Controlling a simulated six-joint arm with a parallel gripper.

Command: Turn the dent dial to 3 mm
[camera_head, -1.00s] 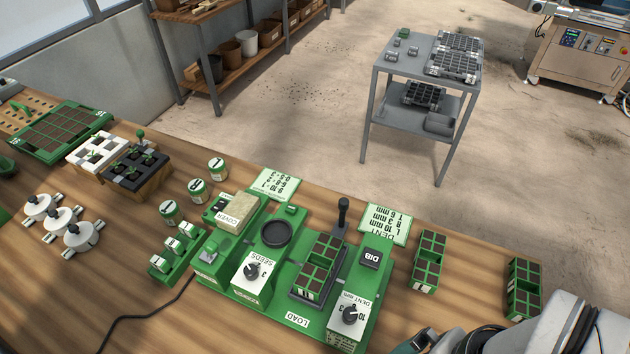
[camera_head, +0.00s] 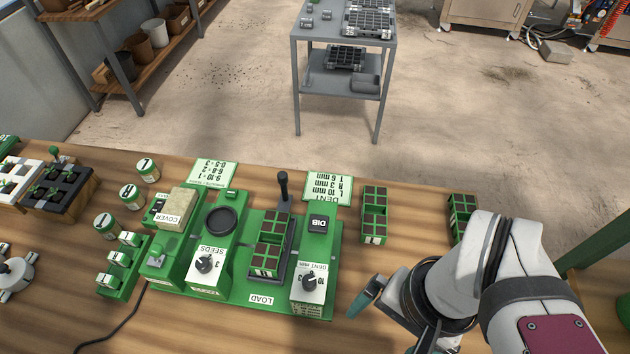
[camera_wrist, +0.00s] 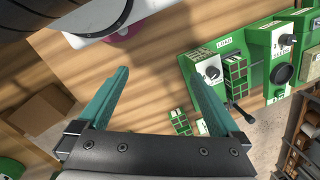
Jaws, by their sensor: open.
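The dent dial (camera_head: 308,281) is a black knob on a white sloped panel marked "DENT mm", at the front right of the green seeder (camera_head: 262,298). A "10" shows beside the knob; its exact pointer direction is too small to tell. In the wrist view the dial (camera_wrist: 212,73) is right of my gripper, beyond the right finger. My gripper (camera_wrist: 158,76) is open and empty, with two teal fingers apart. In the head view one teal finger (camera_head: 366,298) shows to the right of the dial, apart from it; the rest of the gripper is partly hidden by my arm.
The seeds dial (camera_head: 205,265) stands to the left, with a seedling tray (camera_head: 259,275) between the dials. A DIB button block (camera_head: 318,223) and black lever (camera_head: 283,188) are behind. Green trays (camera_head: 374,238) stand to the right.

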